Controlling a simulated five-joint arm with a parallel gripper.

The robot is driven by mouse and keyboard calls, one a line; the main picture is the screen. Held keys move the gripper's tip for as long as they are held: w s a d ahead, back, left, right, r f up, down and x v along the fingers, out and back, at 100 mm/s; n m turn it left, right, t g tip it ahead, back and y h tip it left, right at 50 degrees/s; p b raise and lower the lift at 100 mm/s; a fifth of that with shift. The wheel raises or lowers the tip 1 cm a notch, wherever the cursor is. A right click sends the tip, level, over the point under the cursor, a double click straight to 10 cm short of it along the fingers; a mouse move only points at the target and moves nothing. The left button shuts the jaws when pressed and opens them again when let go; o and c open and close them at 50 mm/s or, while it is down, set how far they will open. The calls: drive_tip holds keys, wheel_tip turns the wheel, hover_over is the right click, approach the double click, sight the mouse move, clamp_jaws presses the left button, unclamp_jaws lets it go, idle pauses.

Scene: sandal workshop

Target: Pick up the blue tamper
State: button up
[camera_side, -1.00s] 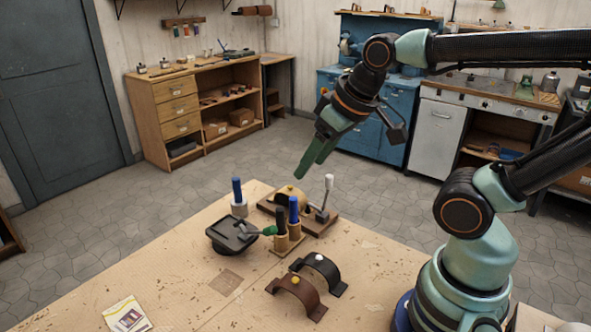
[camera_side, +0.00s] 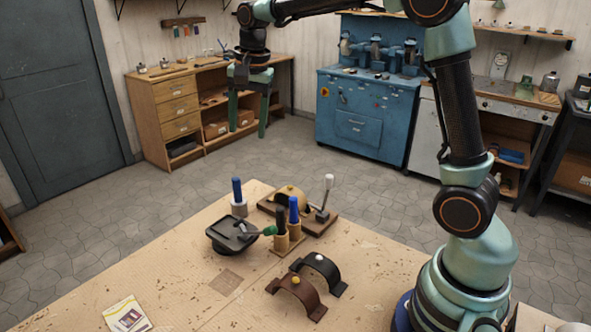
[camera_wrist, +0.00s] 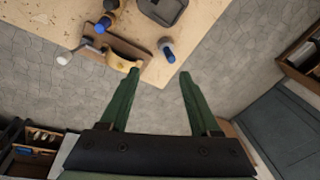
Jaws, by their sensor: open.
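A blue handle on a short grey-white base, which looks like the blue tamper (camera_side: 237,190), stands upright near the table's far edge. In the wrist view the tamper (camera_wrist: 167,46) shows beyond the fingertips. Another blue-handled tool (camera_side: 294,212) stands beside a black-handled tool (camera_side: 280,222) in a wooden holder; it also shows in the wrist view (camera_wrist: 103,23). My gripper (camera_side: 248,128) is open and empty, high above and behind the tamper, fingers pointing down. In the wrist view its fingers (camera_wrist: 160,73) are wide apart.
A wooden board (camera_side: 325,226) with a pale-knobbed lever (camera_side: 328,183) stands to the right. Two sandal straps (camera_side: 318,267) lie nearer; the table's front left is mostly clear.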

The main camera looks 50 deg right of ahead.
drive_tip(key=w+f+m, duration=0.2)
drive_tip(key=f, duration=0.1)
drive_tip(key=w+d+f+m+g, duration=0.1)
drive_tip(key=w+f+m, duration=0.1)
drive_tip(key=w+f, duration=0.1)
drive_tip(key=w+d+f+m+g, duration=0.1)
drive_tip(key=w+f+m, duration=0.2)
drive_tip(key=shift+f, duration=0.3)
hover_over(238, 201)
drive_tip(key=d, duration=0.1)
drive_tip(key=f, duration=0.4)
drive_tip(key=w+f, duration=0.1)
drive_tip(key=f, duration=0.2)
drive_tip(key=shift+s+a+f, duration=0.1)
drive_tip(key=shift+a+f, duration=0.05)
drive_tip(key=shift+f, duration=2.45)
clamp_jaws()
